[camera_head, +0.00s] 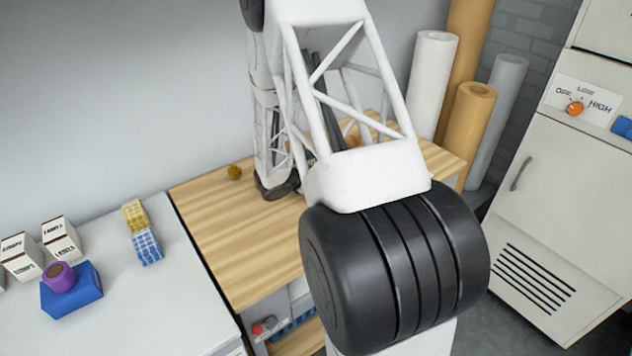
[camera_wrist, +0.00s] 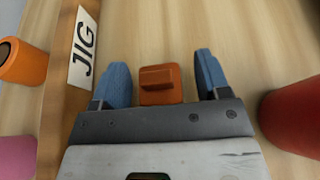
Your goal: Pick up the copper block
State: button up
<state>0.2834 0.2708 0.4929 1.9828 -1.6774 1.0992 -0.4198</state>
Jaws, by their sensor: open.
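The copper block (camera_wrist: 160,84) is a small orange-brown block with a raised bar across its middle, resting on the wooden surface in the wrist view. My gripper (camera_wrist: 161,62) is open, with its blue fingers on either side of the block. A gap shows between the block and each finger, wider on the right. The block's near edge is close to the gripper's grey front bar; I cannot tell whether they touch. In the head view my arm covers much of the wooden table (camera_head: 235,235), and I cannot make out the block there.
In the wrist view, a wooden piece labelled JIG (camera_wrist: 62,85) lies left of my gripper, with an orange cylinder (camera_wrist: 22,62) beyond it. A red round object (camera_wrist: 295,117) stands close on the right. In the head view, a small brown item (camera_head: 235,172) sits near the table's back edge.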

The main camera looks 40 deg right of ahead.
jog(key=c, duration=1.1)
jog(key=shift+c, duration=0.2)
jog(key=shift+r, duration=0.1)
jog(key=shift+r, duration=4.9)
